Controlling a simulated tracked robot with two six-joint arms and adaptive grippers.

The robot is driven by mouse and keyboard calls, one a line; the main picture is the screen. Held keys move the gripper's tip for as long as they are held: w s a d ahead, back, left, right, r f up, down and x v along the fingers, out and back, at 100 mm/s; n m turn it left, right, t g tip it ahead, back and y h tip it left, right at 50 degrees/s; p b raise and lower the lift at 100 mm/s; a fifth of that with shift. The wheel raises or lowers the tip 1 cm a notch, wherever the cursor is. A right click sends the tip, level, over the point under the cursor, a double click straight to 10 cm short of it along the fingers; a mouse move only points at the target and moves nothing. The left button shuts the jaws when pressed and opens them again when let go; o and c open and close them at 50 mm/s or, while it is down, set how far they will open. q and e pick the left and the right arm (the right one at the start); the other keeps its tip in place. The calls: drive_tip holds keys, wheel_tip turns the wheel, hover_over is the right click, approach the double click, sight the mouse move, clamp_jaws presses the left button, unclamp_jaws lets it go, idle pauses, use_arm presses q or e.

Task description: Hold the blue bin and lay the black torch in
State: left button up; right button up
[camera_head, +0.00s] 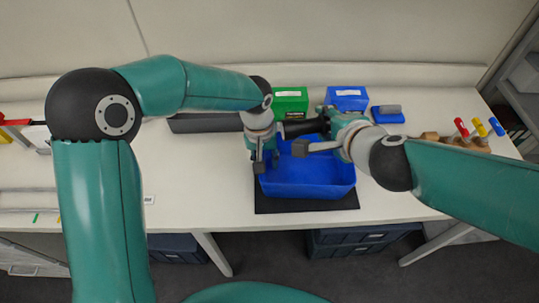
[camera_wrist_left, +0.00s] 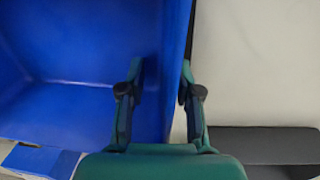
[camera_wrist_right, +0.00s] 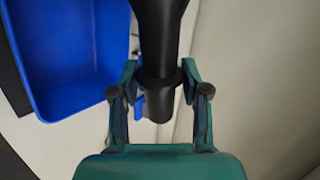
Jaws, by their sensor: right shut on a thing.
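The blue bin (camera_head: 310,190) sits open-topped on a black mat (camera_head: 268,206) near the table's front edge. It shows in the left wrist view (camera_wrist_left: 70,50) and the right wrist view (camera_wrist_right: 65,60). My left gripper (camera_head: 262,160) is at the bin's left wall, its fingers apart, one inside and one outside the wall (camera_wrist_left: 160,92). My right gripper (camera_head: 327,120) is shut on the black torch (camera_head: 300,128), held above the bin's far edge. The torch (camera_wrist_right: 158,40) points away between the fingers in the right wrist view. The bin's far wall is partly hidden.
A green box (camera_head: 290,100), a blue box (camera_head: 347,98) and a low blue holder (camera_head: 388,114) stand behind the bin. A dark grey tray (camera_head: 205,123) lies at the back left. Red, yellow and blue-topped items (camera_head: 480,130) stand at right.

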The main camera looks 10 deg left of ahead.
use_arm(q)
clamp_jaws()
use_arm(e)
drive_tip(key=shift+d+r, duration=0.1)
